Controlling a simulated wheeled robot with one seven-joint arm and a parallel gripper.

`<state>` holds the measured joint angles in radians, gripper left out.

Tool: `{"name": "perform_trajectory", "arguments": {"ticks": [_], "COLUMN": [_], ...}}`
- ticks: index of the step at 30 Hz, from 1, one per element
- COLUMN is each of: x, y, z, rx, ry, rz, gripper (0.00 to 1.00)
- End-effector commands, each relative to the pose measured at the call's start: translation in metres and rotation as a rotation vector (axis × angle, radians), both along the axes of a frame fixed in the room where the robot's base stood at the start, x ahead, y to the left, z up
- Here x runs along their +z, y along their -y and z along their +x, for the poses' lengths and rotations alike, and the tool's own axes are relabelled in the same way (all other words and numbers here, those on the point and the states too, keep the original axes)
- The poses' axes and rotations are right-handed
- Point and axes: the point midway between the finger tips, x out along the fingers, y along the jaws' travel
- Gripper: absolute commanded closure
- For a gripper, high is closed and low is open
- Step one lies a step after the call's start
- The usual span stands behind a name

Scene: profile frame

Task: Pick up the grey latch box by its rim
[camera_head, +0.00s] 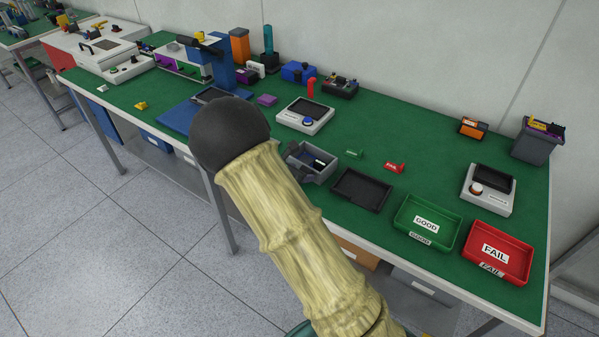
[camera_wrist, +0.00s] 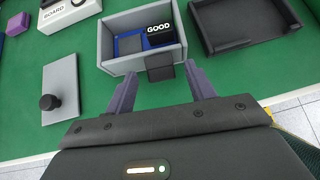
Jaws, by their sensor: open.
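The grey latch box (camera_wrist: 118,63) is an open-topped box on the green bench top, in the upper middle of the wrist view. Inside it are a blue part (camera_wrist: 131,44) and a dark piece labelled GOOD (camera_wrist: 160,36). A dark latch tab (camera_wrist: 160,67) is on its near wall. My gripper (camera_wrist: 160,70) is open and empty, its two purple-grey fingers spread at the near wall, either side of the tab. Contact cannot be told.
A black tray (camera_wrist: 209,49) lies right of the box. A grey plate with a black knob (camera_wrist: 61,78) lies to its left. Farther right are a green GOOD tray (camera_head: 401,222) and a red FAIL tray (camera_head: 527,257).

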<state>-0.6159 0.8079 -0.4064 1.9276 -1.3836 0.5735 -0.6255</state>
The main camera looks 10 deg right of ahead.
Motion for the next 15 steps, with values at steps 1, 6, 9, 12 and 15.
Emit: {"name": "perform_trajectory", "arguments": {"ticks": [1, 6, 9, 12, 15], "x": [0.004, 0.022, 0.034, 0.047, 0.059], "y": [-0.004, -0.022, -0.034, -0.047, -0.059], "z": [-0.003, -0.016, -0.027, -0.036, -0.046], "rx": [0.002, 0.003, 0.003, 0.004, 0.005], "ry": [0.002, 0.002, 0.001, 0.002, 0.002], "rz": [0.002, 0.004, 0.005, 0.004, 0.004], "gripper": [0.45, 0.45, 0.45, 0.45, 0.45]}}
